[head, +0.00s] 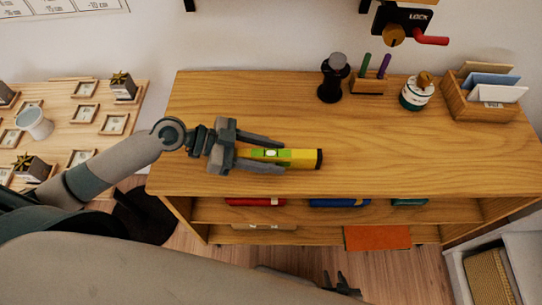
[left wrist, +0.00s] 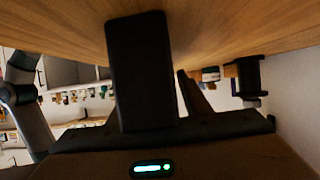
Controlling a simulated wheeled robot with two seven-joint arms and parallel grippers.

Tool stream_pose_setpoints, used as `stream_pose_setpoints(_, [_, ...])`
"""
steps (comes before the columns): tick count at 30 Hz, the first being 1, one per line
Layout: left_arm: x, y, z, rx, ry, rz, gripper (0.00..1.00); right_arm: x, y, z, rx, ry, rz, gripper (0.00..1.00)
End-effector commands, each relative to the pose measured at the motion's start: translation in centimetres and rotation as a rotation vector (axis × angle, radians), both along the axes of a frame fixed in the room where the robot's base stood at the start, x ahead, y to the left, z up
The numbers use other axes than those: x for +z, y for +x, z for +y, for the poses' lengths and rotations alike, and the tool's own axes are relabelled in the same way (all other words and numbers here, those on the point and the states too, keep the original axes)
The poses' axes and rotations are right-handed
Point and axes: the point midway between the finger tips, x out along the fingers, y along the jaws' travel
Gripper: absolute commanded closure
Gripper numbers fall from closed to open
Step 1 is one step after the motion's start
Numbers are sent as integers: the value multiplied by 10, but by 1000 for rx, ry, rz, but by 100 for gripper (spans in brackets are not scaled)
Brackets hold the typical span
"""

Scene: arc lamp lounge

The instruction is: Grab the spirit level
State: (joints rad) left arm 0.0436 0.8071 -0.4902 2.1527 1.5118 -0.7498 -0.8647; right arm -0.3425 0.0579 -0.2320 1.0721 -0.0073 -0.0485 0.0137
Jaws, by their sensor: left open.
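The yellow spirit level (head: 298,158), with a green vial window and a black end cap, lies on top of the wooden shelf unit. My left gripper (head: 282,156) is open, its two fingers on either side of the level's left part. I cannot tell whether the fingers touch it. In the left wrist view, a large dark block and a thinner dark finger stand against the wooden top; the yellow level cannot be made out there. My right gripper (head: 342,284) shows small and dark at the bottom of the head view, below the shelf, away from the level.
On the shelf unit's top (head: 430,165) stand a black grinder-like object (head: 333,80), a pen block (head: 368,84), a white-and-green jar (head: 416,93) and a letter holder (head: 485,97). The top right of the level is clear. A table with cards (head: 65,125) stands left.

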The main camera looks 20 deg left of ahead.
Motion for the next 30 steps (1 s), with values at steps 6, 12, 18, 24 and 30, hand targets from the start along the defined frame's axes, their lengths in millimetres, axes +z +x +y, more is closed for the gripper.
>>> stream_pose_setpoints(6, [0,0,0,0,0,0,90,0,1,0,0,0,0,69])
stream_pose_setpoints(12, [1,0,0,1,-1,-1,100,0,1,0,-1,-1,0,69])
stream_pose_setpoints(18, [2,0,0,-1,0,-2,100,0,1,0,-1,-1,0,69])
stream_pose_setpoints(24, [15,0,0,-2,0,-4,100,0,5,1,0,2,-8,69])
stream_pose_setpoints(30, [45,0,-4,-4,-2,-8,100,-1,5,0,-5,-2,10,69])
